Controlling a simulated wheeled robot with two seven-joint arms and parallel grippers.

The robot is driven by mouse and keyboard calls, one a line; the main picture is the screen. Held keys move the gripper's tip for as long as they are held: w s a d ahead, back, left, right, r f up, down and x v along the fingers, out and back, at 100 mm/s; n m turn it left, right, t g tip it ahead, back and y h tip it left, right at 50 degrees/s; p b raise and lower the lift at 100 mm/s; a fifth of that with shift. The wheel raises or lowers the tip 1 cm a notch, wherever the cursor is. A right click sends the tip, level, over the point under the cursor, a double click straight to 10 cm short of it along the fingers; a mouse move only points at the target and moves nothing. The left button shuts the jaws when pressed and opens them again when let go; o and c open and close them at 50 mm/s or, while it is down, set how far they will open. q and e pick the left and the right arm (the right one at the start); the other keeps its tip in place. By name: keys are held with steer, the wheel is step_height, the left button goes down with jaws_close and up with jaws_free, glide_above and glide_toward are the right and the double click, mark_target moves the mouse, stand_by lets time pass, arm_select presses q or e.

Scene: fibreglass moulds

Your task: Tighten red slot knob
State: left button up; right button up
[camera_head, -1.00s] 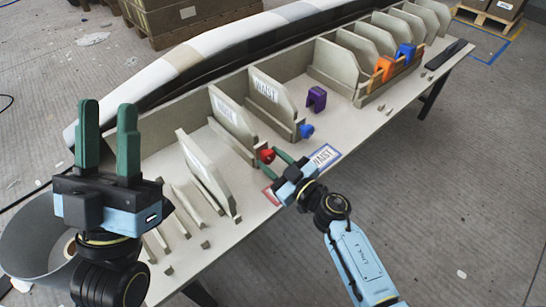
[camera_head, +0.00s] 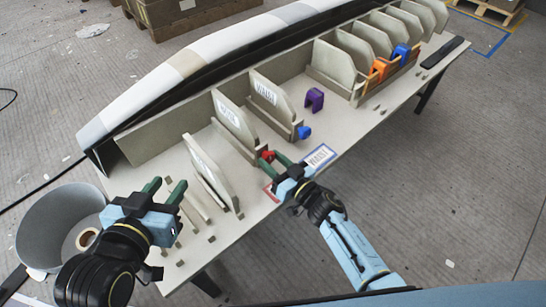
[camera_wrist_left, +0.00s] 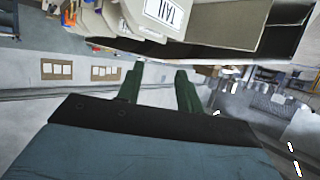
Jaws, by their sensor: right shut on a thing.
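The red knob (camera_head: 268,156) sits at the front end of a beige slot panel, near the table's front edge. My right gripper (camera_head: 279,159) reaches it from the front right, and its green fingers are shut on the knob, partly hiding it. My left gripper (camera_head: 167,188) is open and empty at the left end of the table, fingers pointing up and away. Its two green fingers also show spread apart in the left wrist view (camera_wrist_left: 159,84).
A blue knob (camera_head: 304,132) sits on the neighbouring panel, with a purple clamp (camera_head: 314,99) behind it. Orange (camera_head: 378,69) and blue (camera_head: 401,53) clamps stand further right. A grey bin (camera_head: 58,225) stands at the lower left. Upright labelled panels (camera_head: 234,119) crowd the table.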

arm_select(q)
steer(key=shift+s+a+f+g+y+p, duration=0.15)
steer(key=shift+s+a+f+g, duration=0.15)
steer(key=shift+s+f+g, duration=0.35)
steer(key=shift+s+a+f+g+y+p, duration=0.15)
steer(key=shift+s+a+f+g, duration=0.2)
steer(key=shift+f, duration=0.4)
steer(key=shift+s+a+f+g+y+p, duration=0.1)
steer(key=shift+s+a+f+g+p, duration=0.1)
steer(key=shift+s+f+g, duration=0.4)
arm_select(e)
steer(key=shift+m, duration=0.6)
arm_select(q)
steer(key=shift+w+f, duration=0.1)
arm_select(e)
steer(key=shift+d, duration=0.1)
steer(key=o, duration=1)
